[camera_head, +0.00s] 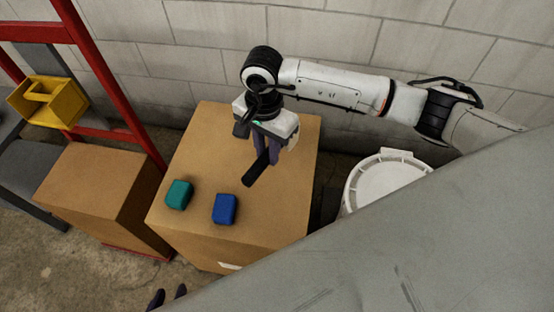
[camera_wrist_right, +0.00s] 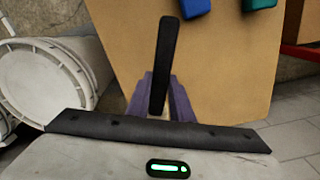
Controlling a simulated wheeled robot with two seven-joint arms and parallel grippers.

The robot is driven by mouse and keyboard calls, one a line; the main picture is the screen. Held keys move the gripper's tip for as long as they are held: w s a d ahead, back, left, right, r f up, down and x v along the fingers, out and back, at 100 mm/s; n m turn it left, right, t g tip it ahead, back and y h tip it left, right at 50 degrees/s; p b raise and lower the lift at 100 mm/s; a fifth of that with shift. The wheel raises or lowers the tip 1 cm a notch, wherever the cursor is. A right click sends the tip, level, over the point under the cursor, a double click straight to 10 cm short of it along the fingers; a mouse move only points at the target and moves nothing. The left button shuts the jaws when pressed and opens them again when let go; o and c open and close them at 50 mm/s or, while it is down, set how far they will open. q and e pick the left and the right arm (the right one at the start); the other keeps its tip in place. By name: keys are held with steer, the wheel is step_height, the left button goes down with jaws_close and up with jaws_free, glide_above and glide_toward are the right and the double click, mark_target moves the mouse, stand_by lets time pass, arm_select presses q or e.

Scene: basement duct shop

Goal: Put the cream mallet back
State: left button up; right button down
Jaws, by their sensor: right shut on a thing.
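The mallet's black handle (camera_head: 256,170) sticks out from my right gripper (camera_head: 273,152), toward the front left over a large cardboard box. In the right wrist view the handle (camera_wrist_right: 164,62) stands between the purple fingers of the gripper (camera_wrist_right: 162,100), which is shut on it. A pale piece shows beside the fingers in the head view; I cannot tell whether it is the mallet's cream head. The head is otherwise hidden. My left gripper (camera_head: 167,297) shows only its purple fingertips at the bottom edge, apart with nothing visible between them.
A teal block (camera_head: 179,194) and a blue block (camera_head: 225,208) sit on the front of the large cardboard box (camera_head: 200,150). A smaller box (camera_head: 95,190), red frame (camera_head: 112,85) and yellow bin (camera_head: 45,100) are left. A white bucket (camera_head: 385,182) stands right. A block wall is behind.

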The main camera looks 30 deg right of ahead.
mark_target(268, 161)
step_height(268, 161, down, 4)
steer(key=shift+r, duration=0.1)
arm_select(q)
steer(key=shift+w+r, duration=0.35)
steer(key=shift+w, duration=0.2)
arm_select(e)
steer(key=shift+f, duration=1.95)
steer(key=shift+f, duration=0.15)
steer(key=c, duration=1.6)
jaws_free()
arm_select(q)
steer(key=shift+s+f, duration=0.25)
steer(key=shift+f, duration=0.05)
arm_select(e)
steer(key=shift+o, duration=0.2)
